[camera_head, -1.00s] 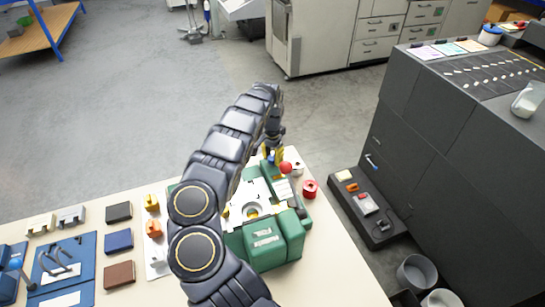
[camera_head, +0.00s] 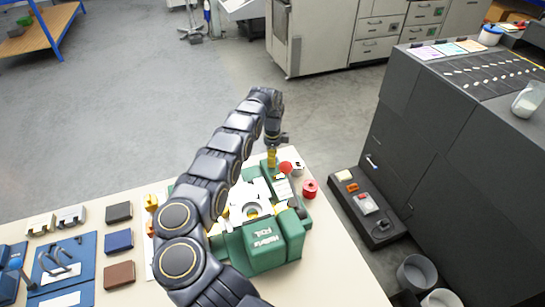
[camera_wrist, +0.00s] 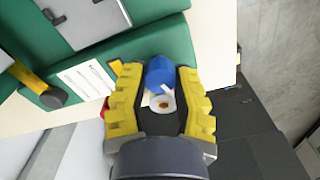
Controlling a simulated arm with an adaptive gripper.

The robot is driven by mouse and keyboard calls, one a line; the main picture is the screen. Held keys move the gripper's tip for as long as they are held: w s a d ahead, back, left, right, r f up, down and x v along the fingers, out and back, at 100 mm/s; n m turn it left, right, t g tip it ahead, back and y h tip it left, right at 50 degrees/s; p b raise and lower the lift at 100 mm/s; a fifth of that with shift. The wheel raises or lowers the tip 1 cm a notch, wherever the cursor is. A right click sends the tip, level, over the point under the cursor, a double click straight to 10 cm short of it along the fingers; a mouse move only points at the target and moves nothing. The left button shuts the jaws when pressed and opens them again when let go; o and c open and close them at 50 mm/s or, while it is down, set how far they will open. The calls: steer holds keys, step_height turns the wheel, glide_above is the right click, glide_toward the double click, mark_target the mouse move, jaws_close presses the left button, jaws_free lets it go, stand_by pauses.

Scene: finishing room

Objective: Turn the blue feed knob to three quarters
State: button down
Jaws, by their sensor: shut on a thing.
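The blue feed knob (camera_wrist: 159,73) sits on the green foil machine (camera_head: 232,247), which also shows in the wrist view (camera_wrist: 165,42). My gripper (camera_wrist: 160,83) has its yellow fingers on either side of the knob and is shut on it. A cream disc with a brass centre (camera_wrist: 164,103) shows between the fingers in front of the blue part. In the head view my gripper (camera_head: 272,158) points down at the machine's far end, and the knob is hidden there. A small white label (camera_wrist: 82,79) lies left of the knob. I cannot read the knob's setting.
A red ball (camera_head: 285,168) is close right of my gripper. A red spool-like part (camera_head: 310,187) stands beside the machine. Blue, black and brown blocks lie on the table's left side. A dark cabinet (camera_head: 430,130) stands at the right.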

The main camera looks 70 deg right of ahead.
steer(key=shift+f+m, duration=0.1)
steer(key=shift+m, duration=1.6)
steer(key=c, duration=0.7)
jaws_free()
step_height(320, 180, up, 12)
steer(key=shift+r, duration=0.1)
